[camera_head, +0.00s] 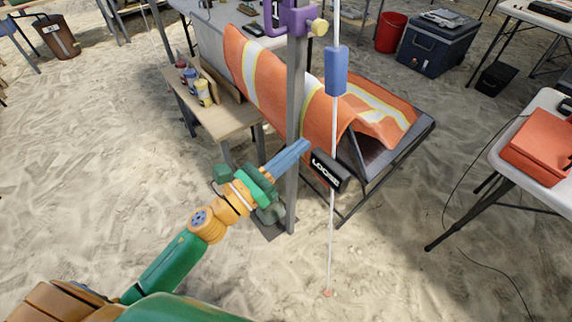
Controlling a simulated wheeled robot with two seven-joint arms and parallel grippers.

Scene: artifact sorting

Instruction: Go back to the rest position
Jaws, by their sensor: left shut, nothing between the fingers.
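My left arm comes in from the lower left. Its gripper (302,147) has blue fingers held together with nothing between them. The fingers point up and right, in front of a grey upright post (292,105). From this view I cannot tell whether they touch the post. Just right of the fingertips is a black block marked "LOOSE" (328,170), beside a thin white cord (332,225). A blue sleeve (336,70) sits higher on the cord. My right gripper is not in view.
An orange vest (320,112) drapes over a dark frame behind the post. A small wooden table (228,122) with cans stands left of it. A white table (545,165) with an orange case (540,142) is at right. Open sand lies at lower left and lower centre.

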